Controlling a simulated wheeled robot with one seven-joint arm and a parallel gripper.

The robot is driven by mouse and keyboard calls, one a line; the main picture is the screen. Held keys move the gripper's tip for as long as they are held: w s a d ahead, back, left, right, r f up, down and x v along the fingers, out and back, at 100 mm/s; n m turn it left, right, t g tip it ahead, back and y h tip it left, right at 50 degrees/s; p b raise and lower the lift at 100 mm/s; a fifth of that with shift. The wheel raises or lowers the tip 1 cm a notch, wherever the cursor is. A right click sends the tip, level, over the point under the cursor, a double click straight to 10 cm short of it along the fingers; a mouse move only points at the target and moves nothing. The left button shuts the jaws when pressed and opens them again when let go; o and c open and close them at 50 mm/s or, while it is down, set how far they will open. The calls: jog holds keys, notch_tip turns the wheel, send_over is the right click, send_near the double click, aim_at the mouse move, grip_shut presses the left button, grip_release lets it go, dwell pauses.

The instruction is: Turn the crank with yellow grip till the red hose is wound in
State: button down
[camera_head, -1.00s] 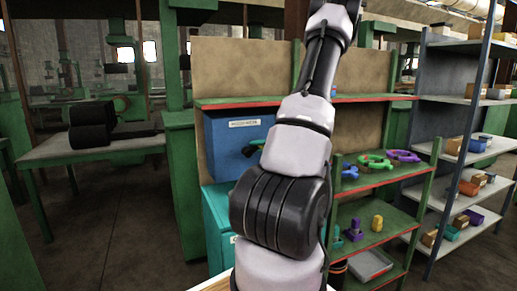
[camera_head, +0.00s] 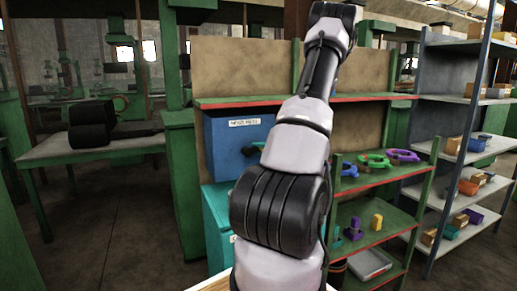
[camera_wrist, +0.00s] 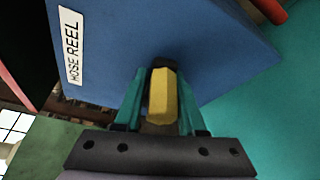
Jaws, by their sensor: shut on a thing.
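The blue hose reel box (camera_head: 228,135) stands on the shelf behind my arm, with a white label on its front. In the wrist view the box (camera_wrist: 130,30) fills the upper middle and its label reads HOSE REEL. The yellow grip (camera_wrist: 161,97) of the crank sits between the teal fingers of my gripper (camera_wrist: 160,85), which is shut on it. The crank arm is mostly hidden behind the grip; a dark part shows at its far end. A red, rounded piece (camera_wrist: 268,12), perhaps the hose, shows at the upper right. My arm hides the grip in the head view.
A teal cabinet (camera_head: 217,215) stands below the box. Green shelves (camera_head: 375,225) to the right hold coloured clamps and small blocks. A blue-grey rack (camera_head: 470,100) stands farther right. A green table (camera_head: 60,150) with dark blocks is at the left, with open floor before it.

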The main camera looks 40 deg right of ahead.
aim_at(256, 160)
notch_tip(256, 160, down, 3)
jog(key=m+t, duration=0.1)
jog(key=m, duration=0.4)
jog(key=shift+s+a+t+y, duration=0.1)
jog(key=shift+s+t+y, duration=0.05)
jog(key=shift+t+y, duration=0.2)
jog(key=m, duration=0.1)
jog(key=f+m+t, duration=0.1)
jog(key=m, duration=0.1)
jog(key=shift+a+f+t, duration=0.1)
jog(key=shift+a+t, duration=0.15)
jog(key=shift+a, duration=0.05)
jog(key=shift+a+f+m+t, duration=0.15)
jog(key=shift+a+m+t, duration=0.05)
jog(key=shift+m, duration=0.55)
jog(key=shift+a+f+m+t, duration=0.15)
jog(key=shift+m+t, duration=0.05)
jog(key=shift+m, duration=0.55)
jog(key=shift+w, duration=0.2)
jog(key=c, duration=0.6)
grip_release()
jog(key=shift+r, duration=0.1)
jog(key=v, duration=1)
jog(key=shift+s+a, duration=0.15)
jog(key=shift+s, duration=0.25)
